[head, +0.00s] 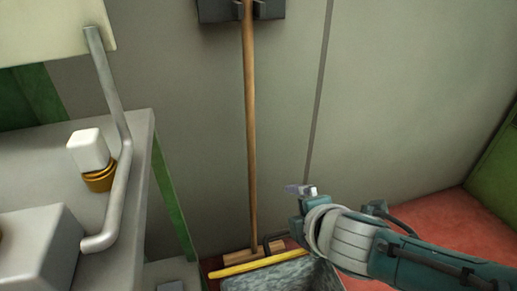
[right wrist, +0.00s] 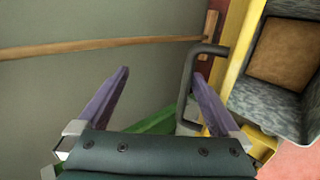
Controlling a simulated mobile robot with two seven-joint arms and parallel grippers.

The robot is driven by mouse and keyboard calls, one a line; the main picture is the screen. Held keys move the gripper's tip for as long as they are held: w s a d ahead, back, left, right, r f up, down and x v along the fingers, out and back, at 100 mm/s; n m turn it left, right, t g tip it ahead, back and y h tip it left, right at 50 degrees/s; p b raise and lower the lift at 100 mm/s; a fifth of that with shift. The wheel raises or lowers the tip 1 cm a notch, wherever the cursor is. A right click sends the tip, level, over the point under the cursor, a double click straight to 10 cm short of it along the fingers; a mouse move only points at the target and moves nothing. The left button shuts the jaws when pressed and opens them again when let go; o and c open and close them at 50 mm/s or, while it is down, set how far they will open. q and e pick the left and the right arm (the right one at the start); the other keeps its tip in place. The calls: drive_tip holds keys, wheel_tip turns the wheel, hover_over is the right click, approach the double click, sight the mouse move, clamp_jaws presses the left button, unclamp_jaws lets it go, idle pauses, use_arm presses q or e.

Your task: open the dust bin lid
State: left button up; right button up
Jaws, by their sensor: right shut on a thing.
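The dust bin (head: 283,277) is a grey speckled box at the bottom of the head view; it also shows at the right of the right wrist view (right wrist: 262,83). Its yellow lid (head: 238,267) is seen nearly edge-on, standing up on the wall side (right wrist: 240,45). The bin's inside shows, with a brown patch in it. A dark bent handle (right wrist: 187,82) sticks out from the lid. My right gripper (head: 300,190) is above the bin; its purple fingers (right wrist: 163,77) are around the handle, which lies close to the right finger. My left gripper is out of view.
A wooden broom (head: 251,130) hangs upright against the grey wall behind the bin. A grey counter (head: 135,150) with a pipe, a white block and brown rings (head: 99,180) stands at left. Red floor (head: 450,225) is clear at right.

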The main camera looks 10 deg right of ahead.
drive_tip(key=shift+t+y, duration=0.4)
drive_tip(key=shift+t, duration=0.5)
drive_tip(key=w+a+r, duration=0.1)
drive_tip(key=r, duration=0.1)
drive_tip(key=w+a+r+p, duration=0.1)
drive_tip(key=r, duration=0.2)
drive_tip(key=w+r, duration=0.2)
drive_tip(key=r, duration=0.1)
drive_tip(key=shift+a+r, duration=0.15)
drive_tip(key=shift+a, duration=0.25)
drive_tip(key=shift+s+d+r+p, duration=0.1)
drive_tip(key=shift+d+r+p, duration=0.15)
drive_tip(key=shift+p, duration=0.25)
drive_tip(key=c, duration=0.5)
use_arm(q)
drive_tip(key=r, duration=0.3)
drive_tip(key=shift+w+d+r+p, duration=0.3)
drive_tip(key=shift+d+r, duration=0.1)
use_arm(e)
drive_tip(key=shift+o, duration=0.2)
drive_tip(key=shift+d+r, duration=0.3)
drive_tip(key=shift+d, duration=0.05)
